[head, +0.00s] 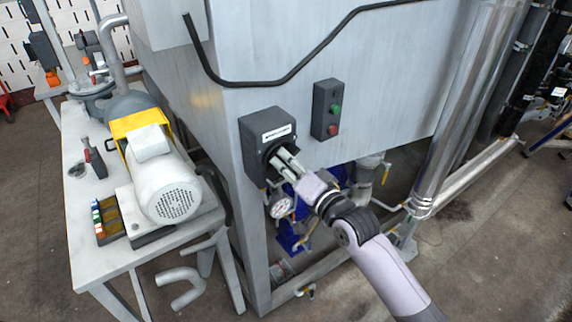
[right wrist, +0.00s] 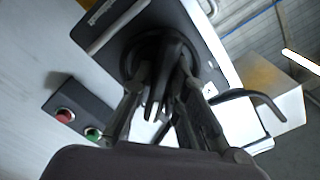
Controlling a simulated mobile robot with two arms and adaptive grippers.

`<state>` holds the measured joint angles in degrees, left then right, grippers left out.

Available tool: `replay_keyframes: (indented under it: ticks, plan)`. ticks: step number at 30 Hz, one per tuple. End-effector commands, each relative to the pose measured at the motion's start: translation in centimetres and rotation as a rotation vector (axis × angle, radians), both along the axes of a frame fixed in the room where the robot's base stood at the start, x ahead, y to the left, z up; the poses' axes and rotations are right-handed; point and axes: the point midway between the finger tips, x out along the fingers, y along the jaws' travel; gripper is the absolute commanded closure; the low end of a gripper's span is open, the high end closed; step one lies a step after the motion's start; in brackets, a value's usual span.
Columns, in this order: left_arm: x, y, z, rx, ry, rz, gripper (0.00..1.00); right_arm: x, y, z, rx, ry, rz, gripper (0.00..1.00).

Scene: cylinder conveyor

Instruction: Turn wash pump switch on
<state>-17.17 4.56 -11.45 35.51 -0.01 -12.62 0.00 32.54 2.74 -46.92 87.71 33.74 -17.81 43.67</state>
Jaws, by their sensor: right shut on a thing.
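The wash pump switch is a dark box (head: 262,133) with a white label on the grey tank's side panel. In the right wrist view the switch's black rotary knob (right wrist: 160,65) sits at the middle, on a round base. My right gripper (head: 285,163) reaches the front of the switch box from the lower right. Its fingers lie on both sides of the knob, and it is shut on the knob. The fingers hide part of the knob, and its exact angle is hard to read. My left gripper is in neither view.
A dark box with green and red buttons (head: 327,109) is mounted right of the switch. A black cable (head: 285,80) runs above. A white motor pump (head: 163,187) stands on a metal table at left. A gauge (head: 282,207) and pipes lie below the panel.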

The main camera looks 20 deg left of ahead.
Motion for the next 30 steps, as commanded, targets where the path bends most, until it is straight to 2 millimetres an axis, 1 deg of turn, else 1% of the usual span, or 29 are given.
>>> replay_keyframes:
  ticks: [4, 18, 24, 30]
  plan:
    - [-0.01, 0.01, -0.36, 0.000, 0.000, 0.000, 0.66, 0.00, -0.05, -0.28, -0.091, -0.109, 0.000, 1.00]
    - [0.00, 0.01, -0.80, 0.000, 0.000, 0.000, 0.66, 0.02, -0.07, -0.26, -0.360, -0.453, 0.000, 1.00]
    - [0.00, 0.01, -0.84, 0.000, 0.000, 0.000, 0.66, 0.01, -0.05, -0.25, -0.451, -0.570, 0.002, 1.00]
    - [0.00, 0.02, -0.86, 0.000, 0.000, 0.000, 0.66, 0.02, -0.06, -0.24, -0.514, -0.652, 0.001, 1.00]
